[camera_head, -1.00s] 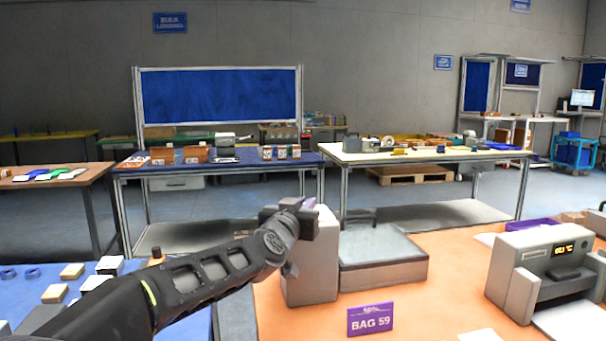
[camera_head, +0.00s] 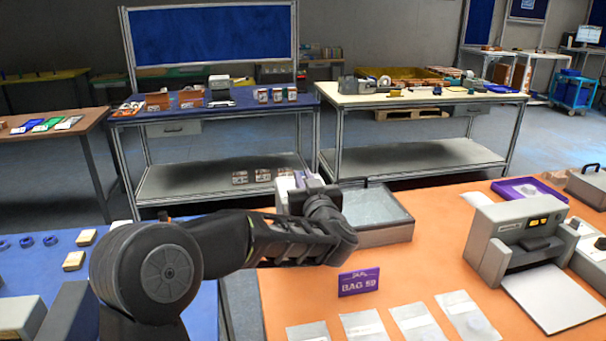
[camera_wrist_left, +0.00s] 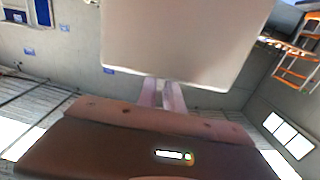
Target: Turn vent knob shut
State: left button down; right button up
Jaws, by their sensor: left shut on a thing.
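The grey vacuum machine stands at the left of the orange table, with a low lidded chamber (camera_head: 372,212) on its right. Its upright housing is mostly behind my left arm in the head view. In the left wrist view the pale housing (camera_wrist_left: 185,40) fills the top middle. My left gripper (camera_head: 301,184) is at the top of the housing. In the left wrist view its two pinkish fingers (camera_wrist_left: 161,84) reach up to the housing's edge, close together. It is shut on the vent knob, which the fingers and housing hide. My right gripper is not in view.
A purple BAG 59 sign (camera_head: 358,282) stands in front of the machine. Several pale pouches (camera_head: 416,322) lie at the front edge. A grey printer-like device (camera_head: 520,235) and a purple tray (camera_head: 527,190) are at the right. A blue table (camera_head: 50,262) is at the left.

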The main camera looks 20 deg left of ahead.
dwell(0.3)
pick_arm(q)
jog(key=c, duration=1.5)
grip_release()
jog(key=b+v, duration=0.1)
jog(key=v, duration=0.6)
jog(key=shift+s+d, duration=0.25)
jog(key=shift+s, duration=0.05)
